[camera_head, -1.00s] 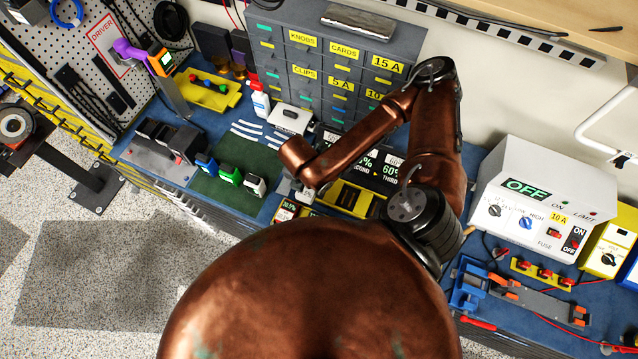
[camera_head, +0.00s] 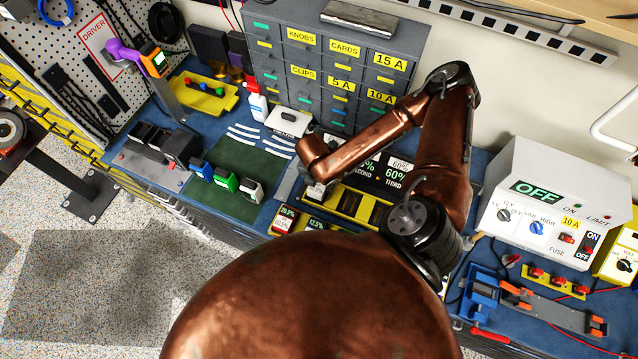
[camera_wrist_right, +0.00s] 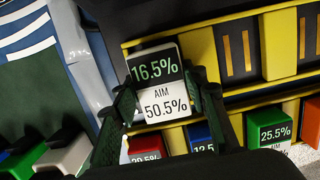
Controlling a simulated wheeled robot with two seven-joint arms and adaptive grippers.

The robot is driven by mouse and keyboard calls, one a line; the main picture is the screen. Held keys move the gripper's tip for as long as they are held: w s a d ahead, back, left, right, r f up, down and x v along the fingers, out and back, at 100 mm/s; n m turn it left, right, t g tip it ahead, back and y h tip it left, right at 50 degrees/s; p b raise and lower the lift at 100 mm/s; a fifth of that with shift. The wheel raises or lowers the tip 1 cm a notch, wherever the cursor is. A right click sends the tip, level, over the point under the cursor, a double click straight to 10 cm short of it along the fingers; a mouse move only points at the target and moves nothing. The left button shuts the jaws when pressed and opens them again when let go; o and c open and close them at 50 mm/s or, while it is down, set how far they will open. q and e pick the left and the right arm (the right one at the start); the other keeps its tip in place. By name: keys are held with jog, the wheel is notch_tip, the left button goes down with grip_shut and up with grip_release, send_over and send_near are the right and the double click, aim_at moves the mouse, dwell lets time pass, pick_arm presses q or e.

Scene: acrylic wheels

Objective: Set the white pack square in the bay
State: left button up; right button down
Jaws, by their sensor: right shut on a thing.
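My right gripper (camera_wrist_right: 168,104) is shut on a white pack (camera_wrist_right: 158,72) whose label reads 16.5%, AIM, 50.5%. In the head view the held pack (camera_head: 316,190) shows only as a small pale patch below the copper wrist. The yellow-framed rack with dark bays (camera_wrist_right: 208,62) lies beside and under the pack, which is at the rack's left end. The pack looks slightly tilted against the rack's edges. I cannot tell whether it touches the bay floor. In the head view my arm hides part of the rack (camera_head: 345,204). My left gripper is not in view.
Red (camera_wrist_right: 145,146), blue (camera_wrist_right: 200,136) and green (camera_wrist_right: 266,126) packs sit in the row in front. Another white pack (camera_head: 251,190) stands on the green mat (camera_head: 262,160) with a green and a blue one. A grey drawer cabinet (camera_head: 325,70) stands behind.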

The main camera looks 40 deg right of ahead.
aim_at(317, 187)
jog(key=shift+f, duration=0.2)
jog(key=shift+f, duration=0.15)
jog(key=shift+f, duration=0.35)
jog(key=shift+f, duration=0.1)
jog(key=c, duration=1.2)
grip_release()
jog(key=shift+w+r, duration=0.1)
jog(key=shift+r, duration=0.4)
jog(key=r, duration=0.4)
jog(key=a+r+p, duration=0.1)
jog(key=r, duration=0.3)
jog(key=s+r+p, duration=0.1)
jog(key=r, duration=0.3)
jog(key=shift+a, duration=0.35)
